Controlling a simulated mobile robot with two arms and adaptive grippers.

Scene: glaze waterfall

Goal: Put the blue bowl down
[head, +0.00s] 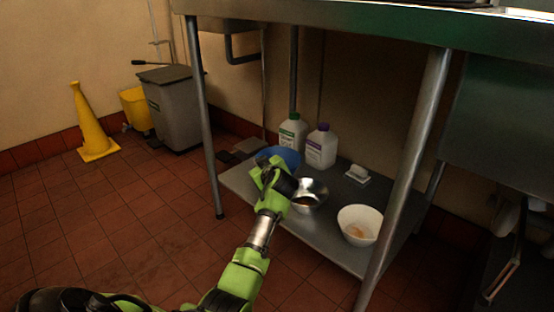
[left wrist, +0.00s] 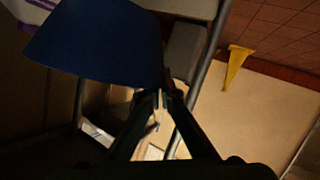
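The blue bowl (head: 284,154) is over the left back part of the low metal shelf (head: 238,181), partly hidden behind my left gripper (head: 270,168). In the left wrist view the bowl (left wrist: 95,40) fills the upper left, dark and in shadow. The left gripper's fingertips (left wrist: 160,98) are close together at the bowl's edge, and it appears shut on the rim. I cannot tell whether the bowl's base touches the shelf. My right gripper is not in view.
On the shelf stand a metal bowl (head: 314,190), a white bowl (head: 360,224) with something brownish inside, two jugs (head: 291,132) (head: 321,147) and a small white item (head: 357,174). Table legs (head: 410,160) (head: 204,120) flank the shelf. A yellow cone (head: 91,128) and grey bin (head: 172,108) stand left.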

